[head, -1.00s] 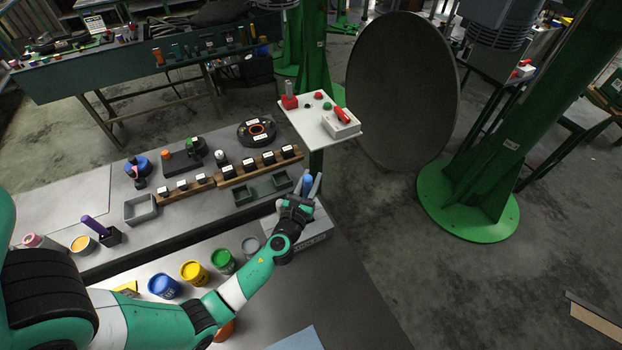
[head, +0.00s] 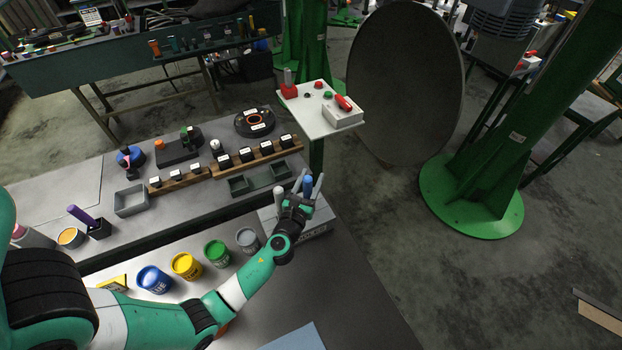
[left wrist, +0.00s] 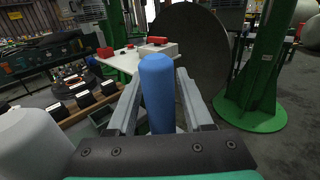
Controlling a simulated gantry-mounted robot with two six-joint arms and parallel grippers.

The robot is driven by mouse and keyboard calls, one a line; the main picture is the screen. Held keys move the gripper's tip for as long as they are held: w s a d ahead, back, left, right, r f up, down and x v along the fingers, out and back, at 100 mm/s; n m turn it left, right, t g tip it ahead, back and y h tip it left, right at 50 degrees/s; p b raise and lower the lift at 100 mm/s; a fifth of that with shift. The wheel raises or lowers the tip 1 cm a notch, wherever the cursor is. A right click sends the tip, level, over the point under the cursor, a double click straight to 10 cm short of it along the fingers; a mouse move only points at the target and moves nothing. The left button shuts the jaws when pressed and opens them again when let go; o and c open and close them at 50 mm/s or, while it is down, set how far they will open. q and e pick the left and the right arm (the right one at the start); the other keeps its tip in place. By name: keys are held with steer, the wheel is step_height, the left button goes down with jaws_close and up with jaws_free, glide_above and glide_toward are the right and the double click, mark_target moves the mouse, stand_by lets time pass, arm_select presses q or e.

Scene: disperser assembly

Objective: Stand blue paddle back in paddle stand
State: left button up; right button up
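The blue paddle (head: 307,187) stands roughly upright between the two fingers of my left gripper (head: 308,184). Its rounded blue handle (left wrist: 157,90) rises between both fingers in the left wrist view. The fingers look spread, with narrow gaps beside the handle. The paddle's lower end is hidden by the gripper. A light grey box with a printed label (head: 312,232) lies beneath the gripper and may be the paddle stand. A pale rounded handle (head: 280,197) stands just left of the gripper, and a large pale shape (left wrist: 32,145) shows at left in the wrist view. My right gripper is out of view.
Blue (head: 153,279), yellow (head: 186,266), green (head: 217,253) and grey (head: 247,240) cans line the near bench. A purple paddle (head: 82,216) leans in a dark holder. Green trays (head: 257,180) and a white panel (head: 312,117) lie beyond. Bench space to the right is clear.

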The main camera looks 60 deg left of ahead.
arm_select(q)
steer(key=shift+o, duration=0.8)
steer(key=v, duration=1.1)
steer(key=shift+s+d+p, duration=0.2)
steer(key=shift+d+p, duration=0.05)
steer(key=shift+p, duration=0.15)
